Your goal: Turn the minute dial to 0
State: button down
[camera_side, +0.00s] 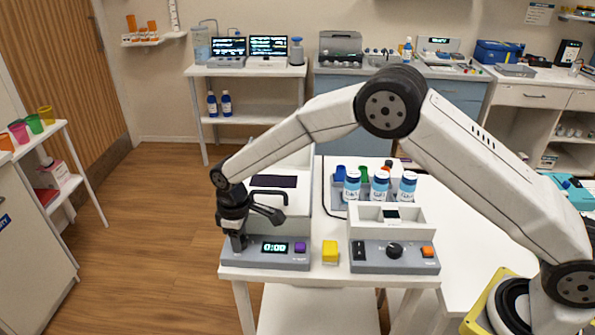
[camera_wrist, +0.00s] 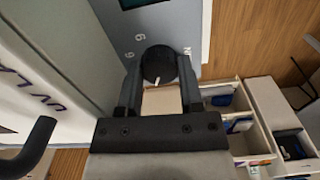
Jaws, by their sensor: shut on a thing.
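The minute dial (camera_wrist: 158,64) is a round black knob with a white pointer mark, on a grey panel with printed numerals. In the wrist view it sits between my two fingers, the pointer towards the palm. My gripper (camera_wrist: 160,82) is shut on the dial. In the side view my gripper (camera_side: 238,242) points down at the left end of the grey control panel (camera_side: 285,262) and hides the dial. The display (camera_side: 274,247) there glows green and reads 0:00. A purple button (camera_side: 300,247) sits right of it.
A white box with a dark handle (camera_side: 268,196) stands behind the panel; lettering starting "UV LA" (camera_wrist: 45,88) shows in the wrist view. To the right are a yellow block (camera_side: 330,252), a second device with a black knob (camera_side: 394,250), and a rack of bottles (camera_side: 381,184).

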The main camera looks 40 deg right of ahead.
jog(key=shift+n, duration=0.6)
jog(key=shift+r, duration=0.1)
jog(key=shift+c, duration=1.2)
grip_release()
jog(key=shift+m, duration=0.5)
